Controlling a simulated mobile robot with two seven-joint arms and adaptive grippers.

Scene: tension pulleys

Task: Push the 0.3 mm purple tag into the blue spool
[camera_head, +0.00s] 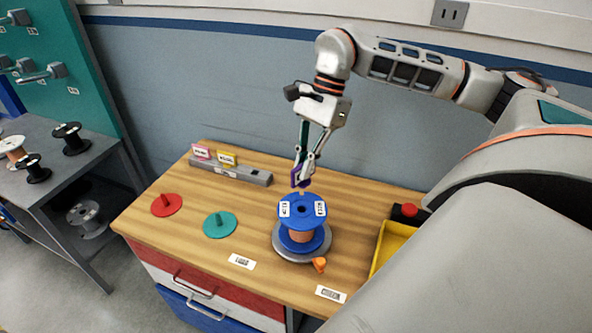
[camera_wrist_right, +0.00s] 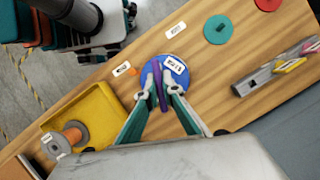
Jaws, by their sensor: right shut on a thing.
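The blue spool (camera_head: 290,222) stands upright on a round grey base (camera_head: 285,254) on the wooden workbench. Copper-coloured wire shows around its core, and its top flange carries two white labels and a dark centre hole. My right gripper (camera_head: 300,179) is shut on the purple tag (camera_head: 296,180), just above the far edge of the top flange. In the right wrist view the purple tag (camera_wrist_right: 160,84) stands between the fingertips (camera_wrist_right: 160,80), in front of the blue flange (camera_wrist_right: 182,81). I cannot tell whether the tag touches the spool. My left gripper is out of view.
A grey rack (camera_head: 240,175) with a pink and a yellow tag stands at the back left. A red disc (camera_head: 166,205) and a teal disc (camera_head: 220,225) lie left of the spool. A yellow bin (camera_head: 383,251) is at the right. An orange piece (camera_head: 319,265) sits beside the base.

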